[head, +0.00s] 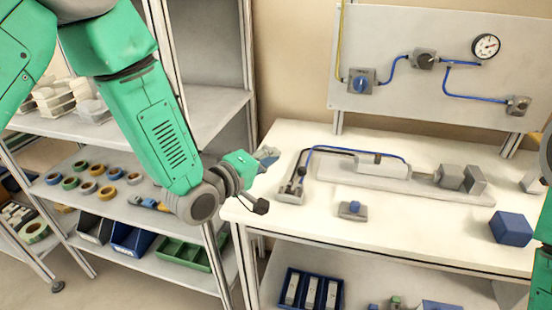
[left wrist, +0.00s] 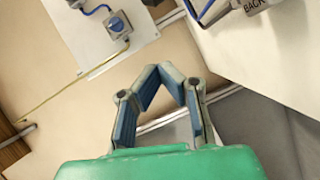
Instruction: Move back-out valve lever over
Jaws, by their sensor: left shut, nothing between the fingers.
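A grey valve block (head: 291,191) sits at the left end of the blue hose on the white workbench (head: 400,226); I cannot make out its lever's position. My left gripper (head: 268,156) is above the bench's left back corner, left of and apart from the valve block. It also shows in the left wrist view (left wrist: 162,72), with its blue-padded fingers shut and empty. My right gripper is not visible; only some green of my right arm shows.
A board (head: 400,105) with a blue knob (head: 361,84) and gauge (head: 485,46) stands behind the bench. A cylinder assembly (head: 383,167), a small block with a blue button (head: 353,209) and a blue cube (head: 511,229) are on the bench. Shelves (head: 205,121) with tape reels stand left.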

